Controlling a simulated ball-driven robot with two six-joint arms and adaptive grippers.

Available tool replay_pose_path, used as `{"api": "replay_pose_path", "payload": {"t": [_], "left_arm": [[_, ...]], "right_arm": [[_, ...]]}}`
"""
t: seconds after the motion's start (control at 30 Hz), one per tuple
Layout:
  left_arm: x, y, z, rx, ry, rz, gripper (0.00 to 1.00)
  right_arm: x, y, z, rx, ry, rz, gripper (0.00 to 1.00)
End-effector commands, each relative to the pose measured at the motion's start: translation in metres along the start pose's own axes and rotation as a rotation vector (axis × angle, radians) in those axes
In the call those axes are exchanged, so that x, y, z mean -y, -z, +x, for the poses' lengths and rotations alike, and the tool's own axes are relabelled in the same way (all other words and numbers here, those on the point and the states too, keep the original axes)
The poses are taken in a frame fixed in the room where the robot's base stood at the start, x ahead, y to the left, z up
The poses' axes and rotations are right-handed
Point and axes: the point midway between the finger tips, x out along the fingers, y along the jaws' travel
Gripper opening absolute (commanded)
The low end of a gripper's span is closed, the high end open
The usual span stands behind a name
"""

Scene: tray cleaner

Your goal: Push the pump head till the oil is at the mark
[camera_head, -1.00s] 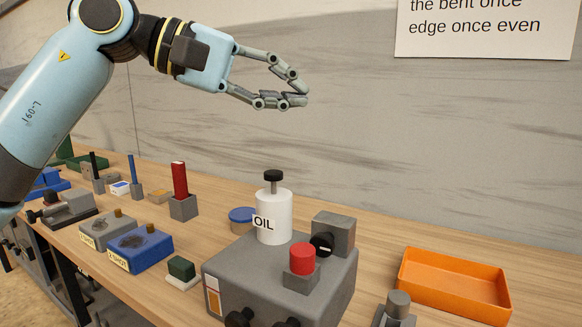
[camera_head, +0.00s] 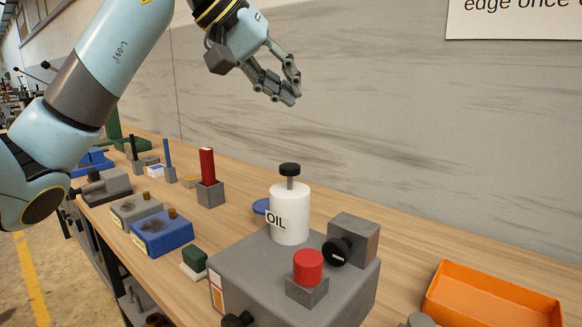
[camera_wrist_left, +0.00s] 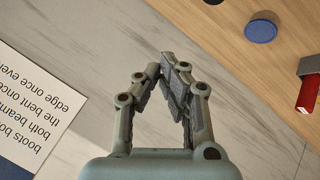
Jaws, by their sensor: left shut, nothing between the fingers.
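The white oil bottle (camera_head: 290,215) labelled OIL stands upright on the grey machine box (camera_head: 325,272). Its black pump head (camera_head: 290,169) is up on a short stem. A label with a white and orange strip (camera_head: 216,297) is on the box's left face; no oil level can be read at this size. My left gripper (camera_head: 291,99) is shut and empty, in the air above the pump head and apart from it, fingers pointing down to the right. In the left wrist view the fingertips (camera_wrist_left: 168,62) meet in front of the wall. My right gripper is not in view.
On the box are a red button (camera_head: 308,266) and a black knob (camera_head: 336,251). An orange tray (camera_head: 490,300) lies to the right. A blue disc (camera_wrist_left: 261,31) lies behind the bottle. Blue (camera_head: 162,235) and grey blocks and a red stick (camera_head: 207,166) stand left.

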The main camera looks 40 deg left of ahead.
Motion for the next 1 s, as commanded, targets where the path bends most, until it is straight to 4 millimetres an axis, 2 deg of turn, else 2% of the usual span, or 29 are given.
{"api": "replay_pose_path", "payload": {"t": [0.2,0.6,0.73,1.0], "left_arm": [[0.012,-0.012,0.017,0.002,0.001,0.0,0.0],[0.04,-0.041,0.055,0.001,0.0,0.0,0.0],[0.043,-0.043,0.059,0.001,0.0,0.0,0.0],[0.042,-0.043,0.058,0.0,-0.001,0.0,0.0]], "right_arm": [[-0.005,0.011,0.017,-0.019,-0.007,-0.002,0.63],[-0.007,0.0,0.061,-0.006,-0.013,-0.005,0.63],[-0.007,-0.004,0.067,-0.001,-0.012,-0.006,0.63],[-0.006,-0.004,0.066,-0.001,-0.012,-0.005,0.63]]}}
